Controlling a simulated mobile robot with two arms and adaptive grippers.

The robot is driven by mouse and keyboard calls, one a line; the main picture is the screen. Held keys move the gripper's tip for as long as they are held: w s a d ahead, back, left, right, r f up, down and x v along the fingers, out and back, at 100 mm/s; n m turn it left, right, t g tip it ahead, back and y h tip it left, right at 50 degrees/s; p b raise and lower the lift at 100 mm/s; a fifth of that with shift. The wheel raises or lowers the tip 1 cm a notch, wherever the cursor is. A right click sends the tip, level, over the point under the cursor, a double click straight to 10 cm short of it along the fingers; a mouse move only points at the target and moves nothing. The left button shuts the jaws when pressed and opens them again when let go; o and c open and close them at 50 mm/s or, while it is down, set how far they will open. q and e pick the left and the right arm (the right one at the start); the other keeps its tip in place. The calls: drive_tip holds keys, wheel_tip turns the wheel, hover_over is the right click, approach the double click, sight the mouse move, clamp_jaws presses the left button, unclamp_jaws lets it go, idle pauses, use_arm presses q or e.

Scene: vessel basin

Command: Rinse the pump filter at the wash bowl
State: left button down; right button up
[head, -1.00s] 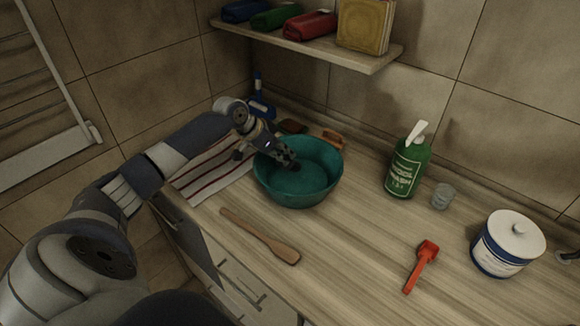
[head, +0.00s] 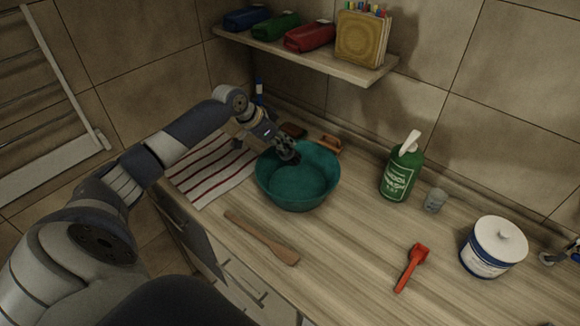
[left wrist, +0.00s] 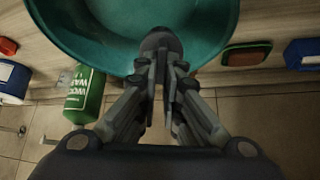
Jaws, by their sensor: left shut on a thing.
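The teal wash bowl (head: 298,185) stands on the wooden counter, and its rim also fills the top of the left wrist view (left wrist: 75,32). My left gripper (head: 288,154) is over the bowl's far left part, pointing down into it. In the left wrist view its fingers are shut on a small dark rounded thing, which I take to be the pump filter (left wrist: 160,40). The filter is over the bowl's inside, and most of it is hidden by the fingers. No water is clearly seen. My right gripper is not in view.
A striped towel (head: 212,170) lies left of the bowl, a wooden spatula (head: 262,238) in front. A brush (head: 328,145) lies behind. A shelf (head: 310,58) hangs above.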

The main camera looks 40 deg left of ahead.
use_arm(q)
drive_tip(key=shift+r+p, duration=0.6)
drive_tip(key=shift+r, duration=2.45)
wheel_tip(320, 180, up, 4)
drive_tip(key=shift+f, duration=0.1)
idle(0.9)
